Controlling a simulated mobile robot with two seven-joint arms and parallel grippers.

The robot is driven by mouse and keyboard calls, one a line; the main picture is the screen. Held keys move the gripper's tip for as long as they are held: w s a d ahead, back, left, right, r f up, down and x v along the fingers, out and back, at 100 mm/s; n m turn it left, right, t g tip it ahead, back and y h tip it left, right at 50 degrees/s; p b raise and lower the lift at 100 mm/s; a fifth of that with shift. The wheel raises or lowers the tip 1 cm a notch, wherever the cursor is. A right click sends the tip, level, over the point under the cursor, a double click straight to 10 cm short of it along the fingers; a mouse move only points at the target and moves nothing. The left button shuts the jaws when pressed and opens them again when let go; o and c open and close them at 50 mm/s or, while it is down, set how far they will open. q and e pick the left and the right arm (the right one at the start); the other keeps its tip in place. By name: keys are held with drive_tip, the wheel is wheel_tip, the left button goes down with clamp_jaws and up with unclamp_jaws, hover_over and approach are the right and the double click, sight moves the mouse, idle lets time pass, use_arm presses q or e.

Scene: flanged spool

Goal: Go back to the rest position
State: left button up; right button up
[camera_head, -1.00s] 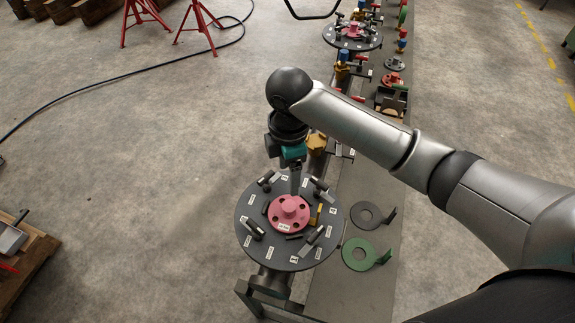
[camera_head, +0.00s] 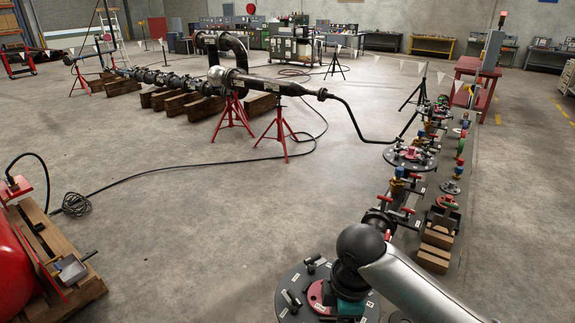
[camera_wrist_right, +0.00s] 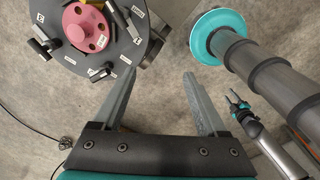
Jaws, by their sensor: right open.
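The dark round plate (camera_head: 290,272) with a pink flange (camera_head: 316,294) and several clamps stands at the bottom of the head view. My right arm covers its right part. In the right wrist view, the plate (camera_wrist_right: 128,48) and its pink flange (camera_wrist_right: 85,28) are at the upper left. My right gripper (camera_wrist_right: 160,76) is open, with nothing between its fingers, beside the plate. In the head view its fingers are hidden. A small gripper on a grey arm, apparently my left gripper (camera_wrist_right: 237,99), shows at the right of the wrist view; its jaw state is unclear.
Red stands (camera_head: 281,134) hold a long dark pipe. A wooden pallet (camera_head: 85,290) with a red tank (camera_head: 12,272) is at left.

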use_arm(q)
drive_tip(key=w+t, duration=0.1)
drive_tip(key=w, duration=0.6)
use_arm(e)
drive_tip(key=s+a+f+m+t+y, duration=0.2)
drive_tip(key=s+a+f+m, duration=0.1)
drive_tip(key=s+m, duration=0.3)
drive_tip(key=s+d+m+t+h, duration=0.1)
drive_tip(key=s+d+m+h, duration=0.1)
drive_tip(key=s+d+m, duration=0.75)
wheel_tip(320, 180, down, 32)
drive_tip(key=s+g+b, duration=0.1)
drive_tip(key=s+b, duration=0.1)
drive_tip(key=b, duration=0.7)
use_arm(q)
wheel_tip(320, 180, down, 17)
drive_tip(key=s+b, duration=0.3)
drive_tip(key=b, duration=0.5)
drive_tip(key=shift+g, duration=0.3)
use_arm(e)
drive_tip(key=s+d+f, duration=0.1)
drive_tip(key=s+f, duration=0.6)
drive_tip(key=f, duration=0.3)
drive_tip(key=s+d+f+g, duration=0.1)
drive_tip(key=s+f, duration=0.6)
drive_tip(key=f, duration=0.4)
drive_tip(key=shift+s+d+h, duration=0.3)
drive_tip(key=shift+s+d, duration=0.1)
